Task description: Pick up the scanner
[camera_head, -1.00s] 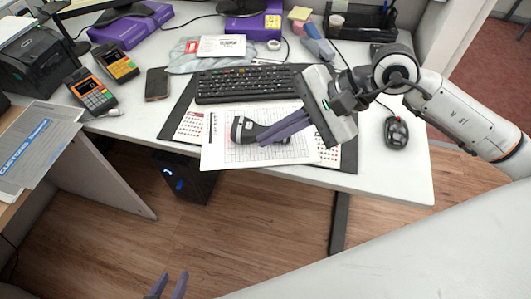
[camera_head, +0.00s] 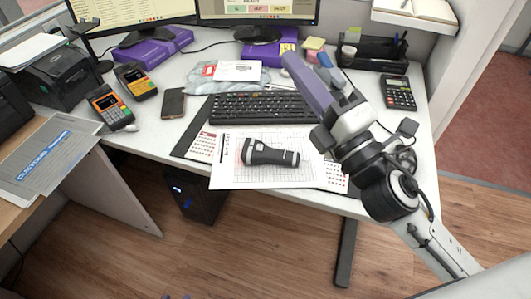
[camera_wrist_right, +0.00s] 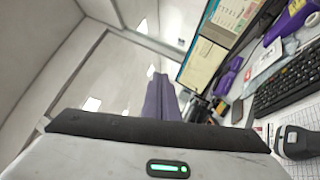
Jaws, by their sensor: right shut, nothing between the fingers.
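The scanner (camera_head: 270,154), dark grey and black, lies on a white printed sheet (camera_head: 232,180) on the desk. It also shows at the lower right of the right wrist view (camera_wrist_right: 296,143). My right gripper (camera_head: 290,60) is shut and empty, raised above the desk and apart from the scanner, its purple fingers pointing up and left in the head view. The fingers also show in the right wrist view (camera_wrist_right: 158,92). Only the fingertips of my left gripper (camera_head: 177,297) show, apart, at the bottom edge of the head view.
A black keyboard (camera_head: 262,107) lies behind the scanner. Two card terminals (camera_head: 110,106), a phone (camera_head: 173,102) and a label printer (camera_head: 55,75) are on the left. A calculator (camera_head: 398,93) and organiser (camera_head: 374,53) are at the right. The sheet lies near the desk's front edge.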

